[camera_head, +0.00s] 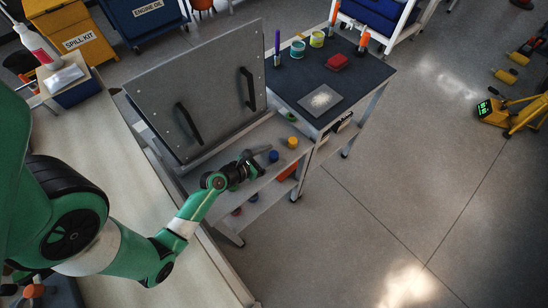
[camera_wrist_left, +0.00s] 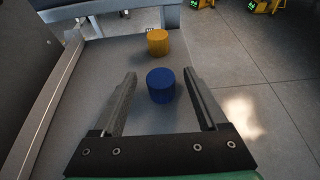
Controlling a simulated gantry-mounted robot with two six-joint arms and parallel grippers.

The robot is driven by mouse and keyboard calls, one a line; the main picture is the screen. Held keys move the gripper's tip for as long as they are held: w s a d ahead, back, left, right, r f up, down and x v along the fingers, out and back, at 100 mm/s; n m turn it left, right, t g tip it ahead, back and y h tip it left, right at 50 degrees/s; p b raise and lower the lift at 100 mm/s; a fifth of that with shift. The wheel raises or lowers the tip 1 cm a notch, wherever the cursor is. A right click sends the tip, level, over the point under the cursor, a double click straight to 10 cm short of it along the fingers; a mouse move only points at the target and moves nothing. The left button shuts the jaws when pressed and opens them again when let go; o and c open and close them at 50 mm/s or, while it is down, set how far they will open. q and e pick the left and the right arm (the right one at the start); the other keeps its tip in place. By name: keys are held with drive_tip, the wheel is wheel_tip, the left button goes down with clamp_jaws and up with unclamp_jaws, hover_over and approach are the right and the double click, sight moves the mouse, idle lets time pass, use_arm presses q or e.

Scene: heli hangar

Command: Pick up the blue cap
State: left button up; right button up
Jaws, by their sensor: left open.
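The blue cap (camera_head: 273,156) stands on a grey shelf beside the upright grey panel. In the left wrist view the blue cap (camera_wrist_left: 160,85) is a short ribbed cylinder, seen ahead and between the lines of the two fingers. My left gripper (camera_head: 258,163) reaches in from the left, low over the shelf, just short of the cap. In the left wrist view my left gripper (camera_wrist_left: 162,95) is open and empty, with a finger to each side of the cap. I cannot tell whether the fingertips are level with it. My right gripper is not in view.
A yellow cap (camera_head: 292,142) stands just beyond the blue one. The grey panel (camera_head: 197,90) with two black handles rises left of the shelf. A dark-topped cart (camera_head: 290,80) holding jars and a red block stands behind. Open floor (camera_head: 400,180) lies right.

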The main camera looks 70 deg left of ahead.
sight(274, 157)
use_arm(q)
drive_tip(key=shift+w+a+f, duration=0.1)
drive_tip(key=shift+w+f, duration=0.1)
drive_tip(key=shift+w, duration=0.15)
clamp_jaws()
drive_tip(key=shift+r+p, duration=0.5)
drive_tip(key=shift+r, duration=0.05)
drive_tip(key=r+p, duration=0.3)
drive_tip(key=d+r+p, duration=0.1)
drive_tip(key=shift+s+r, duration=0.2)
drive_tip(key=shift+s, duration=0.05)
drive_tip(key=s+d+r+p, duration=0.2)
drive_tip(key=d+p, duration=0.4)
drive_tip(key=p, duration=0.4)
drive_tip(key=s+d+r+p, duration=0.3)
drive_tip(key=d+r+p, duration=0.2)
drive_tip(key=p, duration=0.6)
drive_tip(key=shift+s+d+r, duration=0.3)
drive_tip(key=shift+d, duration=0.05)
